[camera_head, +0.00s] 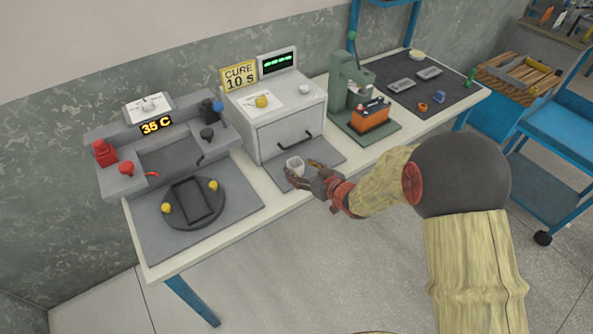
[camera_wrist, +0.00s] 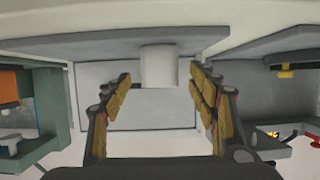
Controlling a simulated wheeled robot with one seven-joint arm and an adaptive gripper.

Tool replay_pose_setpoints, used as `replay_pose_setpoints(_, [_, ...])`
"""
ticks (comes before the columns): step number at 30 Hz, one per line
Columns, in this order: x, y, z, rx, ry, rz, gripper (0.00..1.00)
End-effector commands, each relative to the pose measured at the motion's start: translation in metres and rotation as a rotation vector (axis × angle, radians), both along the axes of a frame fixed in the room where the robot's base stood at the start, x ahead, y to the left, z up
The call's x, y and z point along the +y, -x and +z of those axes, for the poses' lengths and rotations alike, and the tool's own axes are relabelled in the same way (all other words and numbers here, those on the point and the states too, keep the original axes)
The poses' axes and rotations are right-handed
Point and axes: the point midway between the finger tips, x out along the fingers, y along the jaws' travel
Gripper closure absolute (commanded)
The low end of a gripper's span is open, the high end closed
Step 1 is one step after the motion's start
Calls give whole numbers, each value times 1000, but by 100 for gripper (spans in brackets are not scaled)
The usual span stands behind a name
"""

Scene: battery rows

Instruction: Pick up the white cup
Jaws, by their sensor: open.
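The white cup (camera_head: 295,164) stands upright on the grey mat in front of the white cure box. My gripper (camera_head: 302,172) is at the cup's near side, with its fingers spread and pointing toward it. In the wrist view the cup (camera_wrist: 158,67) sits between the two fingers of my gripper (camera_wrist: 160,88), just ahead of or between the tips. A gap shows on each side of it, so the fingers do not appear to touch it. In the head view the fingers partly hide the cup's lower part.
The white cure box (camera_head: 284,112) with a dark handle stands behind the cup. A green press (camera_head: 349,85) with an orange block (camera_head: 371,117) is to the right. A grey station (camera_head: 165,150) and round dark plate (camera_head: 178,220) are to the left.

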Motion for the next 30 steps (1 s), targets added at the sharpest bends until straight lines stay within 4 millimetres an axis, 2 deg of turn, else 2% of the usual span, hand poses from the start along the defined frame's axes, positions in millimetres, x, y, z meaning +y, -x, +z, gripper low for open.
replay_pose_setpoints(7, [18, -24, -12, 2, 1, 0, 41])
replay_pose_setpoints(16, [19, -28, -11, 1, 2, -2, 42])
replay_pose_setpoints(30, [19, -27, -11, 1, 1, -1, 68])
